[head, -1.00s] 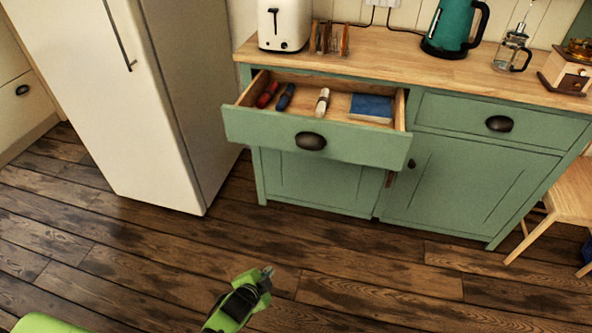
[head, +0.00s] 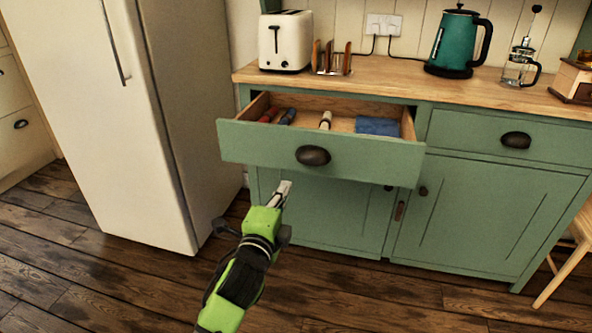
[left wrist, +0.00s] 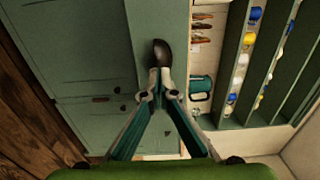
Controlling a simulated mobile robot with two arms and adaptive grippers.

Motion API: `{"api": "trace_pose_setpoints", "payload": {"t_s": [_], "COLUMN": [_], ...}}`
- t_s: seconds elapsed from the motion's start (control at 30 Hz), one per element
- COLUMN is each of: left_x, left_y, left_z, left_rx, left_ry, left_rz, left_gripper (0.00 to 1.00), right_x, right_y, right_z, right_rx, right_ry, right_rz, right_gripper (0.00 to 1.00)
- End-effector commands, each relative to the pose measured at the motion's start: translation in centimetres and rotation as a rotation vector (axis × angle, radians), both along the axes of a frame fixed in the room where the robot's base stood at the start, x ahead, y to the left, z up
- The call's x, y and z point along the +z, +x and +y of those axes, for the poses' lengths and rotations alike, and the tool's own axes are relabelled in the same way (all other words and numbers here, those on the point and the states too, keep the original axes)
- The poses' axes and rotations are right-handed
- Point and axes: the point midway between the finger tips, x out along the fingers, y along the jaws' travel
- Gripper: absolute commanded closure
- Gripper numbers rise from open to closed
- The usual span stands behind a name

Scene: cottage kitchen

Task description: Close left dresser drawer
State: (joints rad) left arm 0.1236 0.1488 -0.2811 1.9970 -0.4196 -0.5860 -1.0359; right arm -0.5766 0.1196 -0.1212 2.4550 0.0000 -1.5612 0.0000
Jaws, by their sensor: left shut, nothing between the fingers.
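The left dresser drawer (head: 260,147) is pulled open from the green dresser (head: 318,215). Its green front has a dark cup handle (head: 313,155). My left gripper (head: 284,190) is shut and empty, in front of the dresser, below and left of the handle in the head view. In the left wrist view my fingertips (left wrist: 160,76) point toward the handle (left wrist: 161,50); I cannot see contact. My right gripper is out of view.
A white fridge (head: 100,110) stands left of the dresser. A toaster (head: 284,42), rack (head: 331,60), teal kettle (head: 458,42) and French press (head: 520,66) stand on the worktop. The right drawer (head: 480,132) is shut. A wooden chair (head: 570,255) is at right.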

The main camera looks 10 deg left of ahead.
Motion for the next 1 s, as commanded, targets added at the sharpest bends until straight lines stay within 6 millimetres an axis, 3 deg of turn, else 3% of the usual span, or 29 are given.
{"api": "trace_pose_setpoints", "payload": {"t_s": [0.3,0.5,0.7,1.0], "left_x": [-0.2,-0.2,-0.2,-0.1], "left_y": [6.4,9.5,10.9,11.1], "left_z": [-0.2,-0.3,-0.4,-0.4], "left_rx": [0.000,0.001,0.000,0.000], "left_ry": [-0.002,-0.002,-0.002,-0.002], "left_rz": [-0.001,0.000,0.001,0.001], "left_gripper": [1.00,1.00,1.00,1.00], "right_x": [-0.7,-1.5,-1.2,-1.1], "right_y": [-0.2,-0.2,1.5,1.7], "right_z": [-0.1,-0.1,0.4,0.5], "right_rx": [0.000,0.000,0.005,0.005], "right_ry": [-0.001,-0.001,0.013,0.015], "right_rz": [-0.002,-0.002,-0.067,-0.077], "right_gripper": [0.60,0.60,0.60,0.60]}}
